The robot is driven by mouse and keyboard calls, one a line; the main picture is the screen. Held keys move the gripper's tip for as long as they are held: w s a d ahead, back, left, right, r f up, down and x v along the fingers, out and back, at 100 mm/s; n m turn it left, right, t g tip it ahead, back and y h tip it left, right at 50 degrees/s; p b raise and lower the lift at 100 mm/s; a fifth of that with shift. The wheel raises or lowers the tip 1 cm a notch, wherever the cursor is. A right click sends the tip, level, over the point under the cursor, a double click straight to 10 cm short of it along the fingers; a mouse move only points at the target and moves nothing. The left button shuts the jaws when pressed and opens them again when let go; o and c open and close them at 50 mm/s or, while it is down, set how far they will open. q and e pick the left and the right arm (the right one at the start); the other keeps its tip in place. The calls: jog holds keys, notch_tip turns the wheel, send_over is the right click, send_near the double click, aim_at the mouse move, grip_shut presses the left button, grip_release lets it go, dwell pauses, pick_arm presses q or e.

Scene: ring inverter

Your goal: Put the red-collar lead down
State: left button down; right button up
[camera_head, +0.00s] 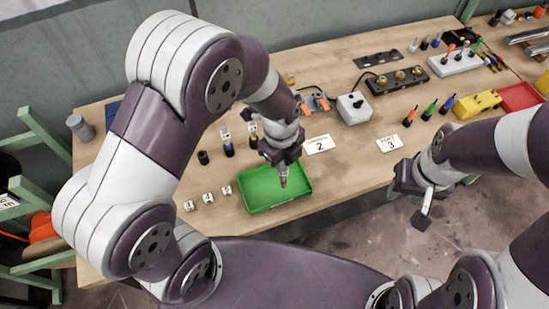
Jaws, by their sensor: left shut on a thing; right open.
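My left gripper (283,174) points down over the green tray (301,199). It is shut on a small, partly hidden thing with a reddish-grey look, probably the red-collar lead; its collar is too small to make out. I cannot tell whether it touches the tray floor. My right gripper (424,205) is open and empty, out past the table's front edge. An orange-red-topped lead (410,116) stands at the right beside a green-topped one (430,110) and a blue-topped one (447,103).
Cards marked 2 (319,144) and 3 (389,143) lie on the wooden table. Small white blocks (208,198) sit left of the tray. A white box with a knob (354,108) and yellow bin (477,104) are further right.

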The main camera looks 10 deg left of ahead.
pick_arm(q)
jog(key=w+a+f+p, duration=0.2)
jog(key=w+a+f, duration=0.1)
jog(key=f, duration=0.3)
jog(key=shift+w+f, duration=0.2)
jog(key=shift+f, duration=0.15)
pick_arm(e)
jog(key=shift+w+r, duration=0.25)
jog(key=shift+r, duration=0.95)
pick_arm(q)
jog(key=shift+a, duration=0.1)
pick_arm(e)
jog(key=shift+a, duration=0.1)
pick_arm(q)
jog(key=shift+w+f, duration=0.1)
jog(key=shift+f, duration=0.15)
jog(key=c, duration=1.2)
grip_release()
jog(key=shift+r, duration=0.1)
jog(key=shift+o, duration=0.4)
pick_arm(e)
jog(key=shift+f, duration=0.15)
